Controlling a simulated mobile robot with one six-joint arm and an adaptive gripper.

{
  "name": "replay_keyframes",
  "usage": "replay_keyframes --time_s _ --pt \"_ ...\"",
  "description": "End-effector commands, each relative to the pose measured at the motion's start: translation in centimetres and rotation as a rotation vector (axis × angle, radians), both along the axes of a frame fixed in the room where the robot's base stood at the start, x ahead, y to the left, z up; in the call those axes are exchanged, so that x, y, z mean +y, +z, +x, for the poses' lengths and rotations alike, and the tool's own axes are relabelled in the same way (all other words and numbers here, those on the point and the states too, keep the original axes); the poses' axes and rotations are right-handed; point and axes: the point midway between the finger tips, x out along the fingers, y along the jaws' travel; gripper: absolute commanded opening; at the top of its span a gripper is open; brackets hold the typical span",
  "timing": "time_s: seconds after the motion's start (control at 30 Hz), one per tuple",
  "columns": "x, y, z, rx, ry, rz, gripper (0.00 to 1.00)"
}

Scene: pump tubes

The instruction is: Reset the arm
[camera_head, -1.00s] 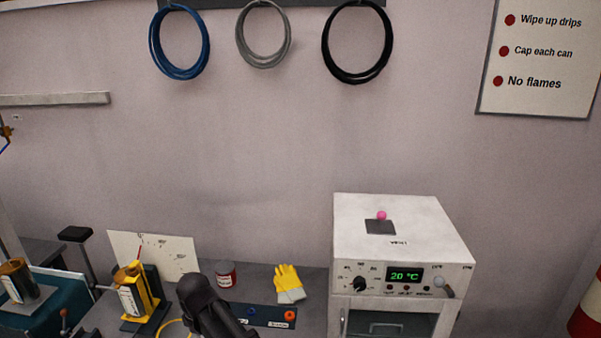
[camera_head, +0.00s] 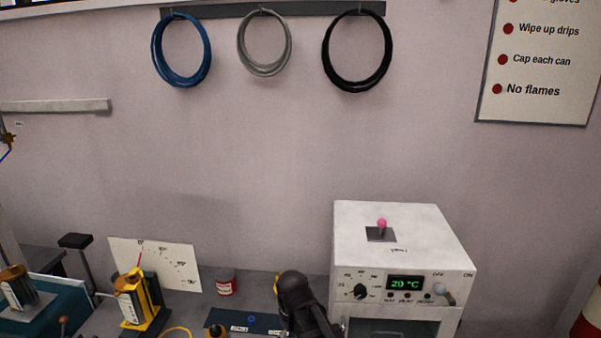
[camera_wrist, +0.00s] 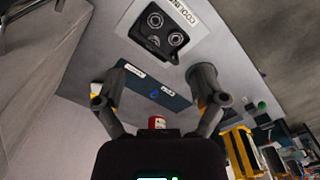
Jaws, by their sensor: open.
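My gripper shows in the wrist view (camera_wrist: 155,85), with its two dark fingers spread wide and nothing between them. Beyond the fingers lies a dark blue mat (camera_wrist: 172,98) with white labels and a small blue ring (camera_wrist: 154,93). In the head view a dark part of my arm (camera_head: 297,292) rises at the bottom centre, left of the white oven. The mat (camera_head: 228,316) and the blue ring (camera_head: 251,319) show to its left.
A white oven (camera_head: 390,225) reading 20 °C stands right of my arm. A red can (camera_head: 226,283) and a yellow stand (camera_head: 138,300) are on the bench to the left. Coiled tubes (camera_head: 157,58) hang on the wall.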

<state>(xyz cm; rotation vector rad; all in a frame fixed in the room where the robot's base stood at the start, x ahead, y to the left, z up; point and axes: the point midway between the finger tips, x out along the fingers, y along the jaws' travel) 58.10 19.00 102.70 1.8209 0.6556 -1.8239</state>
Motion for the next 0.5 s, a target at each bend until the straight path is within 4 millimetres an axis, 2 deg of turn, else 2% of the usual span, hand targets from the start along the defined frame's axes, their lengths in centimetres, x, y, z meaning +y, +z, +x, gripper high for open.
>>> replay_keyframes --time_s 0.03,0.1,0.5 --pt "-1.8 0.0 -0.3 0.0 -0.052 0.0 0.91" --pt "-3.8 0.0 -0.5 0.0 -0.12 0.0 0.91" --pt "-14.5 0.0 -2.8 -0.001 -0.505 -0.001 0.91"
